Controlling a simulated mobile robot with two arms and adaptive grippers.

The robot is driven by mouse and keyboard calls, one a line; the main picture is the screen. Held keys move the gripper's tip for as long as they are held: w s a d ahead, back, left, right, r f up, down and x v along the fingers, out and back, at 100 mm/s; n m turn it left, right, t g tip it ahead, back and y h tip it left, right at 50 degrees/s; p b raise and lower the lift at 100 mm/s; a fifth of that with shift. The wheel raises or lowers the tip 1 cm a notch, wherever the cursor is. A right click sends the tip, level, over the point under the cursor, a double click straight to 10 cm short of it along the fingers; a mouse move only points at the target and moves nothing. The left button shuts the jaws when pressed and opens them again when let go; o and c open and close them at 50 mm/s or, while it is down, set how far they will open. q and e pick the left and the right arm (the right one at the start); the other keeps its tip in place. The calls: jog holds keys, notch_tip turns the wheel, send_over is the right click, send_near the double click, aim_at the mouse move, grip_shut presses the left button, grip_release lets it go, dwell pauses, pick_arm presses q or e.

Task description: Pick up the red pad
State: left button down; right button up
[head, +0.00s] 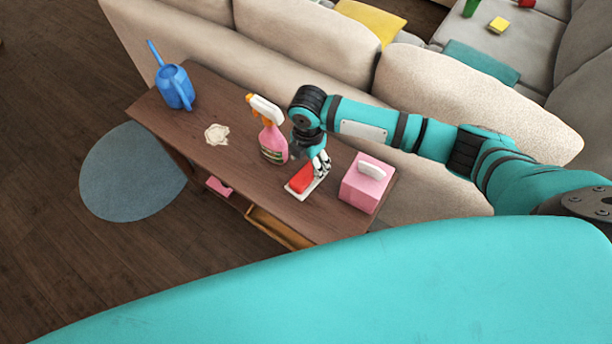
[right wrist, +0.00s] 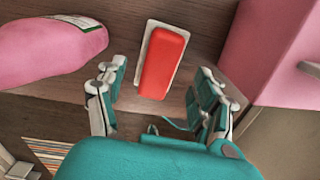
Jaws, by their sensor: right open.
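The red pad (head: 301,179) is a small red block lying on a white tray (head: 292,190) on the wooden console table. In the right wrist view the red pad (right wrist: 163,63) lies lengthwise ahead of the fingers, on the white tray (right wrist: 146,47). My right gripper (head: 321,165) is just above the pad in the head view. In the right wrist view my right gripper (right wrist: 159,97) is open and empty, with one finger on each side of the pad's near end. My left gripper is not in view.
A pink spray bottle (head: 272,142) stands left of the pad and a pink tissue box (head: 364,187) stands right of it. A blue watering can (head: 175,88) and a pale splotch (head: 217,134) are farther left on the table (head: 225,165). A beige sofa (head: 305,47) is behind.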

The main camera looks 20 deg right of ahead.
aim_at(308, 170)
notch_tip(308, 170, down, 5)
jog(key=shift+d+r, duration=0.1)
jog(key=shift+r, duration=0.1)
jog(key=shift+f, duration=0.3)
jog(key=c, duration=1.1)
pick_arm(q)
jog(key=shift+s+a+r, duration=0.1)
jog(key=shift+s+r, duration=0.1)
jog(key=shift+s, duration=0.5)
pick_arm(e)
jog(key=shift+c, duration=0.2)
jog(key=shift+r, duration=0.1)
jog(key=shift+r, duration=0.5)
jog(key=shift+s+a+r, duration=0.15)
jog(key=shift+s+r, duration=0.1)
jog(key=shift+r, duration=0.35)
jog(key=shift+s+a+r, duration=0.15)
jog(key=shift+s+r, duration=0.1)
jog(key=shift+r, duration=0.35)
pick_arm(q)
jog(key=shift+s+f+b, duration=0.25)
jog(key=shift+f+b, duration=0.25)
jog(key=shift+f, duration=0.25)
pick_arm(e)
jog(key=s+a+r, duration=0.1)
jog(key=s+a, duration=0.6)
jog(key=s, duration=0.6)
jog(key=shift+r, duration=0.25)
